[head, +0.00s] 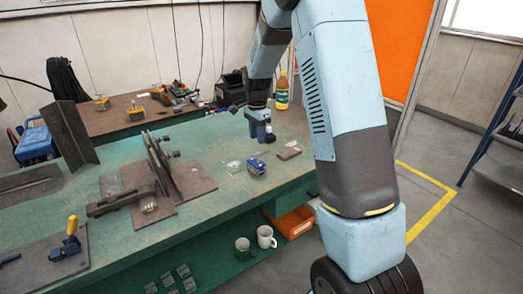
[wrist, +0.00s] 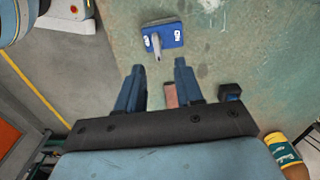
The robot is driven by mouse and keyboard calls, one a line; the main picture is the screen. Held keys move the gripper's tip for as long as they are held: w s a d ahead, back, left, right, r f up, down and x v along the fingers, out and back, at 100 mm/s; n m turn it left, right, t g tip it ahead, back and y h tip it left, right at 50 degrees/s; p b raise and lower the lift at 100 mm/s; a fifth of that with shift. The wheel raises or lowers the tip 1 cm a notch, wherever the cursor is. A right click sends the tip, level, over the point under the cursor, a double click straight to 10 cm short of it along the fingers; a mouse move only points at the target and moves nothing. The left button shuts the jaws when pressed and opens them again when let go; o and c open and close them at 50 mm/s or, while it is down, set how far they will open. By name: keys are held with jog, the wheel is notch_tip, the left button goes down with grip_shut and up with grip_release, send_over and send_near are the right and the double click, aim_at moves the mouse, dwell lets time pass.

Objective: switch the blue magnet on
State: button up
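The blue magnet (head: 257,168) sits on the green bench near its right front edge. In the wrist view the blue magnet (wrist: 172,35) lies at the top, with white lettering on its top and a grey lever pointing toward my gripper. The lettering is too small to read surely. My gripper (head: 262,139) is above the bench, farther back than the magnet in the head view. In the wrist view my gripper (wrist: 160,67) has its two blue fingers apart, with nothing held between them. The fingertips are clear of the magnet.
A brown plate (head: 289,153) lies right of the magnet. A bottle (head: 282,92) stands behind my gripper. A steel fixture (head: 160,180) stands left of the magnet. A yellow-handled clamp (head: 70,243) is at front left. Mugs (head: 265,236) stand on the lower shelf.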

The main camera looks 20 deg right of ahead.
aim_at(258, 158)
notch_tip(258, 158, down, 7)
jog(key=shift+f, duration=0.1)
dwell(0.3)
jog(key=shift+c, duration=0.5)
